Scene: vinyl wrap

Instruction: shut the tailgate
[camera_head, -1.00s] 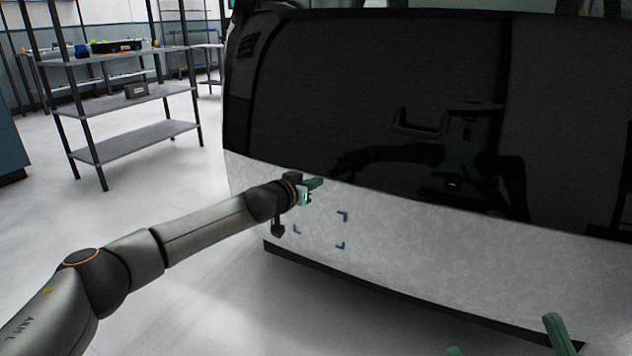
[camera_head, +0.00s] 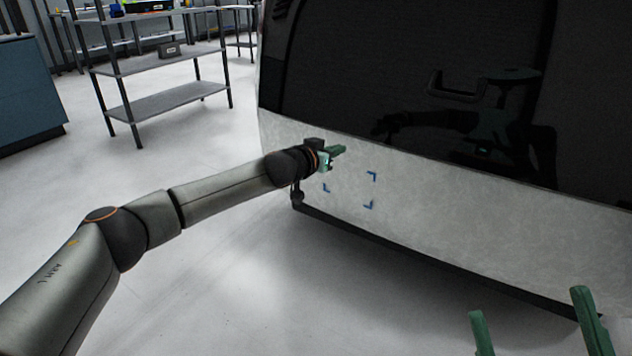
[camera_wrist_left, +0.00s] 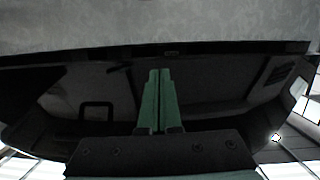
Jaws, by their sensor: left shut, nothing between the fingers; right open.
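The tailgate (camera_head: 440,187) fills the right of the head view, with dark glass above a pale speckled lower panel. It looks shut or nearly so; I cannot tell whether a gap is left. Blue corner marks (camera_head: 370,177) are on the pale panel. My left gripper (camera_head: 341,150) is shut and empty, at the panel's left part just above and left of the marks; contact is unclear. In the left wrist view its green fingers (camera_wrist_left: 158,78) are together before the dark glass (camera_wrist_left: 215,90). My right gripper (camera_head: 530,305) is open and empty at the lower right, in front of the panel.
A grey metal shelf rack (camera_head: 170,100) stands at the back left with a small dark box on it. A blue cabinet (camera_head: 28,95) is at the far left. The pale floor (camera_head: 230,285) below the tailgate is clear.

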